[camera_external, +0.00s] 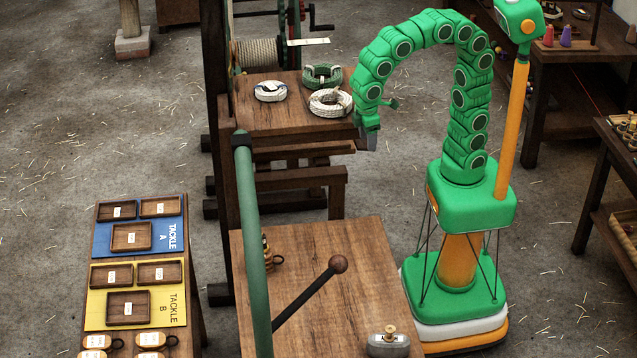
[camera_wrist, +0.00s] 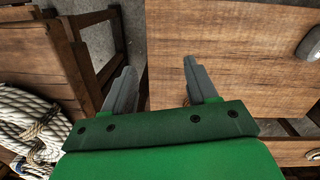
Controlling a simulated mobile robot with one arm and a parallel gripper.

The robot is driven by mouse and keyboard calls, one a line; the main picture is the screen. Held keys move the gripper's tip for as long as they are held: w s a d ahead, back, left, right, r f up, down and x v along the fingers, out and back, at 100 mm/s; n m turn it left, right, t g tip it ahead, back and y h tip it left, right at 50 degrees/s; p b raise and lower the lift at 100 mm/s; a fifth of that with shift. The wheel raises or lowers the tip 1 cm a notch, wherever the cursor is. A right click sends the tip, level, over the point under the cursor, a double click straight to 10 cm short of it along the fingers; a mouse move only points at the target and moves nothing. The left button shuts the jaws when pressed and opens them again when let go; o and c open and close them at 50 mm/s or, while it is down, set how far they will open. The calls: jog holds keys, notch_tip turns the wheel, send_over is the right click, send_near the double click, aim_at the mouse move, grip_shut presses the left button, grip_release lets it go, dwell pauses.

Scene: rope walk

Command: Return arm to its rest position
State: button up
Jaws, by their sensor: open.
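My gripper (camera_external: 368,139) hangs fingers down at the end of my curved green arm, beside the right edge of the small wooden table (camera_external: 270,127). In the wrist view my gripper (camera_wrist: 158,88) shows two grey fingers spread apart with nothing between them. A white rope coil (camera_external: 331,103) lies on the table just left of the gripper. Rope coils also show at the left of the wrist view (camera_wrist: 30,122). The arm bends up and over from my base.
A green rope coil (camera_external: 322,76) and another white coil (camera_external: 270,91) share that table. A wooden bench (camera_external: 350,245) with a lever (camera_external: 310,292) and a grey metal object (camera_external: 388,343) stands in front. Wooden trays (camera_external: 130,237) lie on blue and yellow mats at left.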

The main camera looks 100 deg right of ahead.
jog(key=s+d+f, duration=0.2)
jog(key=s+d, duration=0.2)
jog(key=s, duration=0.3)
jog(key=s+d+f+m, duration=0.1)
jog(key=s+d+f, duration=0.1)
jog(key=s+d, duration=0.3)
jog(key=s+d+f+m+g, duration=0.1)
jog(key=s+d, duration=0.3)
jog(key=s, duration=0.6)
jog(key=shift+d+f+y, duration=0.15)
jog(key=shift+f+y, duration=0.15)
jog(key=shift+f, duration=0.1)
jog(key=shift+s, duration=0.1)
